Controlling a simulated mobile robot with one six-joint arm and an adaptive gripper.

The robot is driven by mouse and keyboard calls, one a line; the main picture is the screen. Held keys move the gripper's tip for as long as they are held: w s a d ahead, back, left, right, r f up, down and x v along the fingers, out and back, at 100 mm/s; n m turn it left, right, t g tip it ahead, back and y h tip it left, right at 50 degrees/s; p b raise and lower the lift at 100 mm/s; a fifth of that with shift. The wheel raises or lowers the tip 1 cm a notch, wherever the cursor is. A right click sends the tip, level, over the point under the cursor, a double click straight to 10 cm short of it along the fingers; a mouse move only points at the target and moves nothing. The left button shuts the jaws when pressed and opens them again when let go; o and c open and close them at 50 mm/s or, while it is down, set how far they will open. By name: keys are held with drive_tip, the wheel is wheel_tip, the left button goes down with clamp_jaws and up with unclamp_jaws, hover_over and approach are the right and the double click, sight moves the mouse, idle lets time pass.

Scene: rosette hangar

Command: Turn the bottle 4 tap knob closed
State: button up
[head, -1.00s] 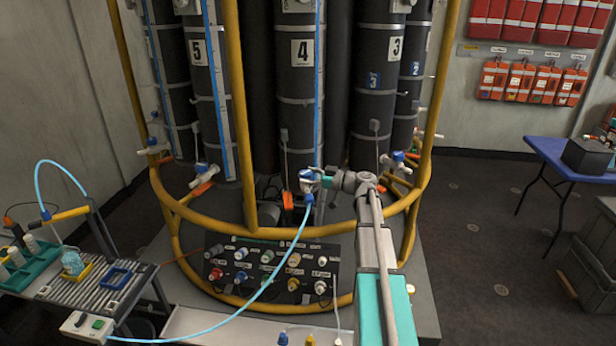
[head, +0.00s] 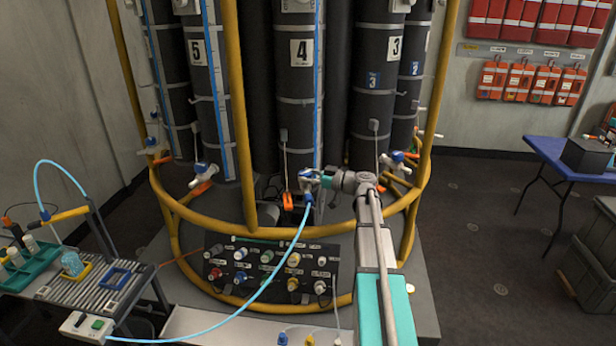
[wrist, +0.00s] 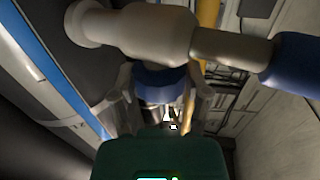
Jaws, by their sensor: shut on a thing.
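Bottle 4 (head: 302,100) is the dark upright cylinder with a white "4" label, in the middle of the head view. Its pale tap (wrist: 140,32) runs across the top of the wrist view. The tap's blue knob (wrist: 160,80) lies below the tap body, between my fingers. My gripper (head: 312,177) is at the tap low on bottle 4 in the head view, where it partly hides the knob. In the wrist view my gripper (wrist: 163,92) is shut on the blue knob. How far the knob is turned cannot be told.
A light-blue hose (head: 283,262) hangs below the tap and curves left. The yellow rail (head: 325,232) and upright (head: 240,120) stand close to the arm. A knob panel (head: 270,270) sits below. Bottle 5 (head: 200,110) and bottle 3 (head: 375,110) flank bottle 4.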

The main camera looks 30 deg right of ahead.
drive_tip(key=shift+s+a+m+t+h, duration=0.15)
drive_tip(key=shift+m+t+h, duration=0.25)
drive_tip(key=shift+h, duration=0.1)
drive_tip(key=shift+s+a+m+t+h, duration=0.1)
drive_tip(key=shift+m+t+h, duration=0.65)
drive_tip(key=shift+h, duration=0.25)
drive_tip(key=shift+m+t+h, duration=1.15)
drive_tip(key=shift+m+h, duration=0.7)
drive_tip(key=shift+h, duration=0.85)
drive_tip(key=o, duration=1.2)
drive_tip(key=shift+w, duration=0.2)
drive_tip(key=shift+c, duration=0.2)
drive_tip(key=v, duration=1.2)
